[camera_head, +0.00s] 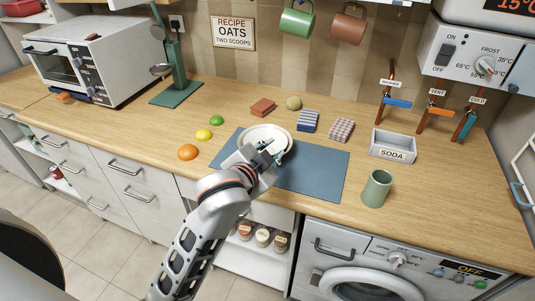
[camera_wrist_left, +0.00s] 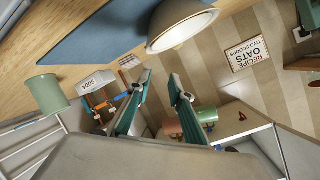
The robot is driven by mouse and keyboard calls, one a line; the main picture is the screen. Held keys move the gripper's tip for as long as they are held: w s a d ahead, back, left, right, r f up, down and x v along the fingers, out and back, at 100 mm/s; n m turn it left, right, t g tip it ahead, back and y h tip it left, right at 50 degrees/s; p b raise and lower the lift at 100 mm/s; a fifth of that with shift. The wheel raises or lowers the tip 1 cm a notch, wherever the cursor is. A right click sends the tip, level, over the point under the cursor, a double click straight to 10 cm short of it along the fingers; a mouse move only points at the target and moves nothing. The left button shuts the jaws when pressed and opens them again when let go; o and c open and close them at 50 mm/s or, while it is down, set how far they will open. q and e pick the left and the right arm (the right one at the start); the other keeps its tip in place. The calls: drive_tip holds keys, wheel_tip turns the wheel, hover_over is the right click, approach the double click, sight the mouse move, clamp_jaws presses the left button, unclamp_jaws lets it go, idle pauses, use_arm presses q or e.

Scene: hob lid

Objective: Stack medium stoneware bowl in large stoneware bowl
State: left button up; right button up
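A pale cream bowl (camera_head: 262,131) stands on the blue mat (camera_head: 318,171) on the counter. In the left wrist view this bowl (camera_wrist_left: 182,25) is at the top, beyond the fingertips. I can clearly make out only one bowl outline; whether a second bowl sits inside it I cannot tell. My left gripper (camera_head: 272,150) is over the near side of the bowl in the head view and hides part of it. In the left wrist view the left gripper's fingers (camera_wrist_left: 159,80) are apart with nothing between them. My right gripper is not in view.
An orange (camera_head: 188,152), a lemon (camera_head: 204,134) and a lime (camera_head: 217,120) lie left of the mat. A green cup (camera_head: 377,188) and a soda box (camera_head: 393,147) stand to the right. A sponge (camera_head: 263,108) and folded cloths (camera_head: 341,130) lie behind.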

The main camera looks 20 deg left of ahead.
use_arm(q)
drive_tip(key=v, duration=0.3)
drive_tip(key=shift+s, duration=0.15)
idle(0.3)
drive_tip(key=s+a+f+n+g+y, duration=0.1)
drive_tip(key=s+a+f+g+y, duration=0.5)
drive_tip(key=s+a+f, duration=1.35)
drive_tip(key=d+f+n+t+h, duration=0.2)
drive_tip(key=d+f+h, duration=0.5)
drive_tip(key=d+f, duration=0.7)
drive_tip(key=shift+d+f+n+t, duration=0.3)
drive_tip(key=shift+f+n, duration=0.5)
drive_tip(key=shift+f, duration=0.2)
